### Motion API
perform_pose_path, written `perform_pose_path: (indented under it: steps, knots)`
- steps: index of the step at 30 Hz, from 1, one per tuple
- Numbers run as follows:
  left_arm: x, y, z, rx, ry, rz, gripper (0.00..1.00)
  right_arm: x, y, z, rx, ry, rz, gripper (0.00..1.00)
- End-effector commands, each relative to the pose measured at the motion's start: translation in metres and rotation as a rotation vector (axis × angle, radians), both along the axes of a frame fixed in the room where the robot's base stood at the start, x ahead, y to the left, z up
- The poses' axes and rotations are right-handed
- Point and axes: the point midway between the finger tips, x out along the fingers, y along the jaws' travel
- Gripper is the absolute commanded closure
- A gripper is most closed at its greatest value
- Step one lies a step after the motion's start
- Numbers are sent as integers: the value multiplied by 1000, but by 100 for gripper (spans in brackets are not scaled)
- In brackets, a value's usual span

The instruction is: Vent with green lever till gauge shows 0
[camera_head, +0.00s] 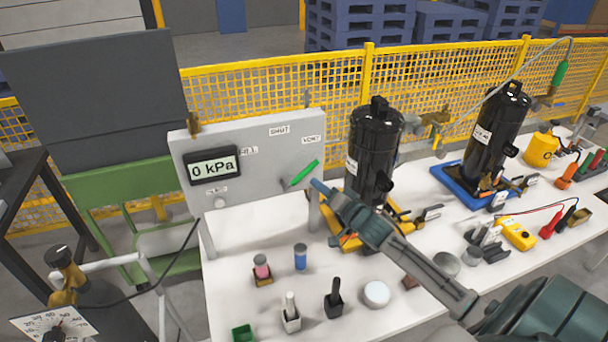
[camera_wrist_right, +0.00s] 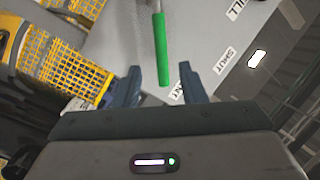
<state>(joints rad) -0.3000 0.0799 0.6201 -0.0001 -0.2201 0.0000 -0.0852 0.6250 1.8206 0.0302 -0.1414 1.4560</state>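The grey gauge panel (camera_head: 264,185) stands at the back left of the white table. Its display (camera_head: 214,166) reads 0 kPa. The green lever (camera_head: 304,173) is on the panel's right side and points up and right, roughly toward the VENT label (camera_head: 312,139). My right gripper (camera_head: 318,187) is just below and right of the lever. In the right wrist view the fingers are apart, with the green lever's end (camera_wrist_right: 162,60) showing between them in the picture; I see no grip on it. My left gripper is not in view.
Two black compressors stand on yellow and blue bases, the nearer one (camera_head: 374,150) just right of the panel. Small bottles, holders and a round white tin (camera_head: 376,294) lie on the table front. A yellow mesh fence (camera_head: 270,95) runs behind.

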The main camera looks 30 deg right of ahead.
Motion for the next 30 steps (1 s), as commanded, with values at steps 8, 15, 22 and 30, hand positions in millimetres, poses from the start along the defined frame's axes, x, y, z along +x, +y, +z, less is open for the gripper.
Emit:
perform_pose_path:
  steps: [8, 15, 22, 30]
  knots:
    - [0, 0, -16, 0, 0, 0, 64, 27, 2, -3, 3, -3, -1, 62]
    - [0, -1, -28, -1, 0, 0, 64, 59, 5, -2, 5, -2, 1, 62]
    - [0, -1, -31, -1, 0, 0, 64, 82, 6, 0, 2, -1, 1, 62]
    - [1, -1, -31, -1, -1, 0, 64, 87, 7, 0, 0, 1, 2, 62]
